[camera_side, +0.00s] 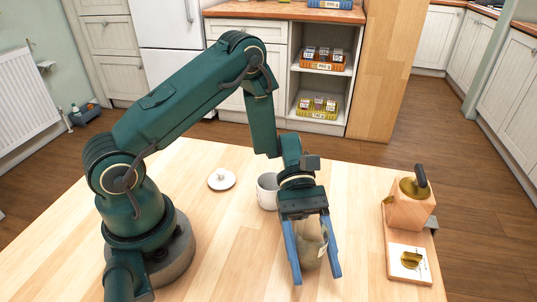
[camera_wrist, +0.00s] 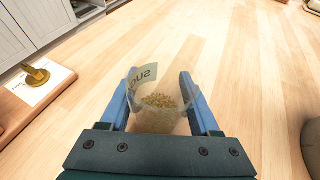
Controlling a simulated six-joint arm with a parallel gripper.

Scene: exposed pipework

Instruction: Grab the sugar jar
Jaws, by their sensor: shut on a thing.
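The sugar jar (camera_side: 310,246) is a clear glass jar with a pale label and grainy tan contents. It stands between the two blue fingers of my gripper (camera_side: 316,276) at the front middle of the table. In the wrist view the jar (camera_wrist: 156,117) sits between the fingers of my gripper (camera_wrist: 158,73), with part of its lettered label showing at the upper left. My gripper is shut on the jar from both sides. Whether its base touches the table cannot be told.
A white cup (camera_side: 266,192) stands close behind my gripper, partly hidden by the wrist. A white lid with a knob (camera_side: 221,180) lies farther left. A wooden block with a brass top and dark handle (camera_side: 409,208) stands on a board at right. The table (camera_side: 350,200) is clear between.

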